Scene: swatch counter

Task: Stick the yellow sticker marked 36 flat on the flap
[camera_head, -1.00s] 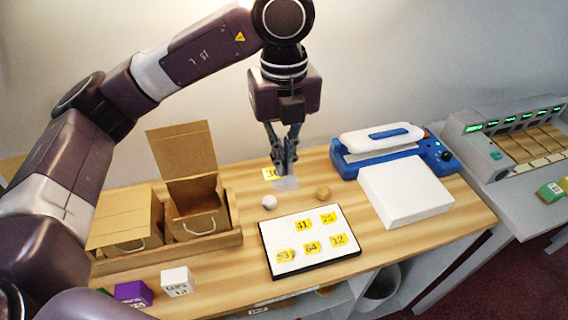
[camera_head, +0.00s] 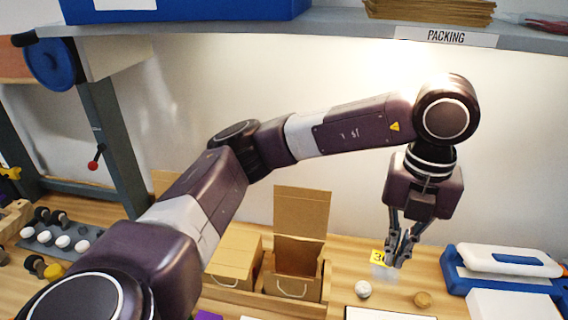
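The yellow sticker (camera_head: 378,257) is at my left gripper's fingertips above the back of the wooden counter. Only a "3" can be read on it; its right side is hidden by a finger. My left gripper (camera_head: 395,262) points down with its fingers closed together on the sticker. An open cardboard box (camera_head: 292,286) stands to the left, with its brown flap (camera_head: 302,211) raised upright behind it. The flap's visible face is bare. The gripper is to the right of the flap, apart from it. My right gripper is not in view.
A closed cardboard box (camera_head: 234,259) stands beside the open one. A white ball (camera_head: 362,289) and a tan disc (camera_head: 422,299) lie below the gripper. A blue and white machine (camera_head: 510,261) stands right. A shelf (camera_head: 345,27) crosses above my arm.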

